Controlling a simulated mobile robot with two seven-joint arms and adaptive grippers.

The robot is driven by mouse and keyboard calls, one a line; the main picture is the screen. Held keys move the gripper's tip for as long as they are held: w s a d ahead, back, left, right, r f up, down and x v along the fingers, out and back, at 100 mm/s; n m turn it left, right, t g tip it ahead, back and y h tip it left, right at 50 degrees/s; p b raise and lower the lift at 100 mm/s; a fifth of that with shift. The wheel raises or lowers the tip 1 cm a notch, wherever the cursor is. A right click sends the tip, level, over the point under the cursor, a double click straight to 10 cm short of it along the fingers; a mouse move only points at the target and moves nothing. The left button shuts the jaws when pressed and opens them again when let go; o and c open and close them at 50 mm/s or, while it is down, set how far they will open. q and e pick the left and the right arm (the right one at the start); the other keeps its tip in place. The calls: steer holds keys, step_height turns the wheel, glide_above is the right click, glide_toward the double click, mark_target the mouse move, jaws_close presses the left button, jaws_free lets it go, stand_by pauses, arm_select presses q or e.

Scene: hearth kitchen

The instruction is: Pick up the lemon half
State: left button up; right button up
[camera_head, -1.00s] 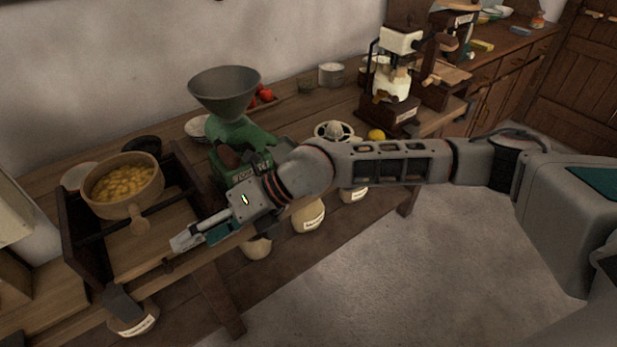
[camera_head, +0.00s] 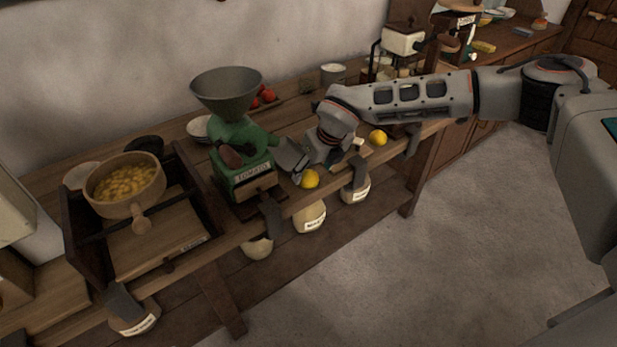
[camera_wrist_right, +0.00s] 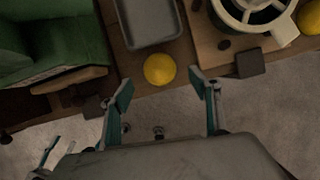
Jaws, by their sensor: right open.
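A yellow lemon half (camera_head: 310,178) lies near the front edge of the wooden bench, right of the green mill. It also shows in the right wrist view (camera_wrist_right: 160,69), rounded side up. A second yellow lemon piece (camera_head: 377,138) lies farther right; part of it shows in the right wrist view (camera_wrist_right: 310,18). My right gripper (camera_wrist_right: 160,86) is open and empty. Its two fingers point toward the nearer lemon half, one on each side in the wrist picture, with no visible contact. My left gripper is not in view.
The green mill (camera_head: 240,160) with its funnel stands left of the lemon. A grey tray (camera_wrist_right: 150,22) lies just behind it. A juicer (camera_wrist_right: 255,12) stands on a wooden board to the right. A pan of yellow food (camera_head: 125,185) sits at left. The floor in front is clear.

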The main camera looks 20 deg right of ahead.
mark_target(310, 174)
steer(key=x, duration=0.3)
steer(key=shift+w+a+f, duration=0.1)
steer(key=shift+w+f, duration=0.1)
steer(key=c, duration=1.2)
steer(key=shift+c, duration=0.2)
steer(key=shift+r, duration=0.15)
